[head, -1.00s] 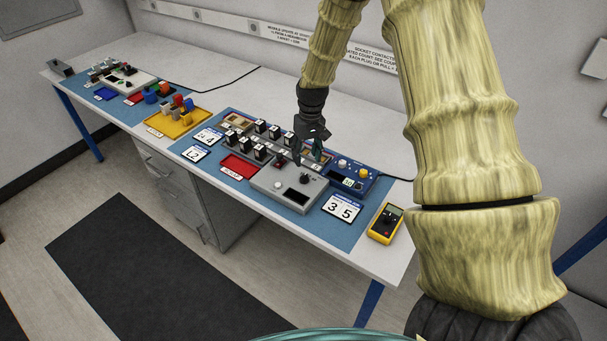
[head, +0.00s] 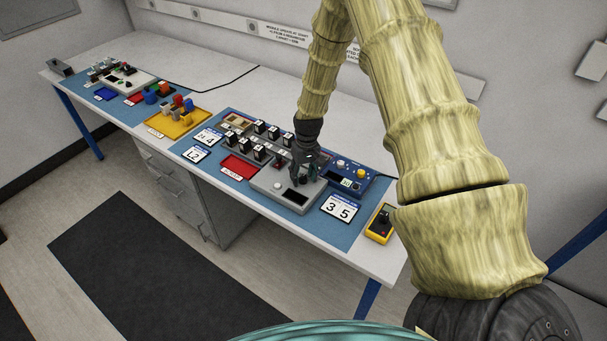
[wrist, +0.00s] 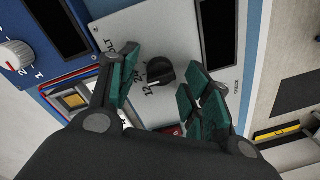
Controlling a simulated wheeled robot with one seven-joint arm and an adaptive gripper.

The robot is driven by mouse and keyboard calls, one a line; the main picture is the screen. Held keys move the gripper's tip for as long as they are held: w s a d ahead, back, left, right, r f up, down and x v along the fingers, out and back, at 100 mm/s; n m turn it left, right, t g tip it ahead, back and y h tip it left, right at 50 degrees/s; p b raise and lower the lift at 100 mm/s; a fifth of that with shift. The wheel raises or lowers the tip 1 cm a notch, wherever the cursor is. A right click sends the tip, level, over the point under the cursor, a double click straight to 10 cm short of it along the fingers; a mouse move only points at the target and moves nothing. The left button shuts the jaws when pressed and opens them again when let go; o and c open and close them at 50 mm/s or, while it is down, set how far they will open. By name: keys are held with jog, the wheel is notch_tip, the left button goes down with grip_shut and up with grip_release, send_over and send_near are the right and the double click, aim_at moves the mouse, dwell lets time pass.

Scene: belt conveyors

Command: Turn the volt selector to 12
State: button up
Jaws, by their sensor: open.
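The volt selector is a round black knob (wrist: 160,72) on a grey panel (wrist: 150,28) in the wrist view. Printed marks including 12 and 24 lie just left of it, with VOLT lettering beyond. In the head view my gripper (head: 303,178) is low over the right part of the grey unit (head: 264,184) and hides the knob.
A blue unit (head: 366,184) with knobs stands right behind the grey one. A row of black-and-white modules (head: 260,150) and a red tray (head: 238,166) are to the left. A 3 5 card (head: 341,207) and yellow meter (head: 381,224) lie to the right.

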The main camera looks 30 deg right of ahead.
jog(key=shift+f, duration=0.1)
jog(key=c, duration=1)
jog(key=shift+c, duration=0.2)
jog(key=n+b, duration=0.2)
jog(key=n, duration=0.1)
jog(key=shift+n, duration=0.4)
jog(key=n+b, duration=0.1)
jog(key=n, duration=0.3)
jog(key=shift+w+n+g, duration=0.1)
jog(key=shift+n+g, duration=0.2)
jog(key=shift+n, duration=0.4)
